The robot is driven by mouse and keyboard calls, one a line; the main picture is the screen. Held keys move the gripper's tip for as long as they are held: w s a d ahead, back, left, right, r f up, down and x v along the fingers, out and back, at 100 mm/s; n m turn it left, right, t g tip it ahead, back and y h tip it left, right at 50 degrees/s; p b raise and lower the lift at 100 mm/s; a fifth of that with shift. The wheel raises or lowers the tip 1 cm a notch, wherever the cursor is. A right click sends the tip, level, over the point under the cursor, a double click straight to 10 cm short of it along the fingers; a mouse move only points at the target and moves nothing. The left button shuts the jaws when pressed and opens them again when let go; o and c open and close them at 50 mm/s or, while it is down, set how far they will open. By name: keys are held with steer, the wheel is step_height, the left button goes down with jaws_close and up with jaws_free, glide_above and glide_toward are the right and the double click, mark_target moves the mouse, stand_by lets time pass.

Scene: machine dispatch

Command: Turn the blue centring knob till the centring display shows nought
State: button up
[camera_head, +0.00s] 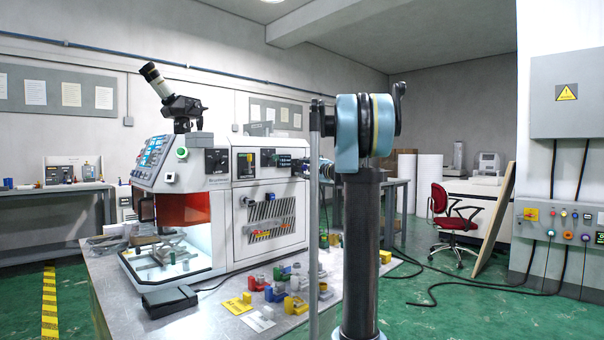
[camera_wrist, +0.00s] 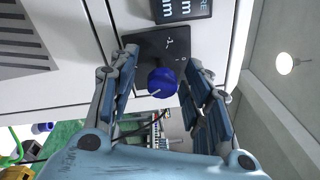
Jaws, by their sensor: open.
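The blue centring knob (camera_wrist: 162,82) sits on a dark square plate (camera_wrist: 150,50) on the white machine in the wrist view. It carries a pale pointer mark toward the lower left. My gripper (camera_wrist: 161,70) is open, with one finger on each side of the knob; a gap shows on both sides. A dark display (camera_wrist: 182,9) with white lettering, including "mm", is cut off by the top edge; no reading can be made out. In the head view the machine (camera_head: 232,200) stands on a bench, and my arm hides the knob there.
A vented panel (camera_wrist: 22,42) lies left of the knob plate in the wrist view. In the head view, several coloured small parts (camera_head: 290,285) and a yellow card (camera_head: 238,306) lie on the bench (camera_head: 230,320) below. A red chair (camera_head: 452,218) stands farther back.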

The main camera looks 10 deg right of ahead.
steer(key=v, duration=1.1)
steer(key=shift+s+d, duration=0.25)
steer(key=shift+s, duration=0.1)
steer(key=shift+f, duration=0.1)
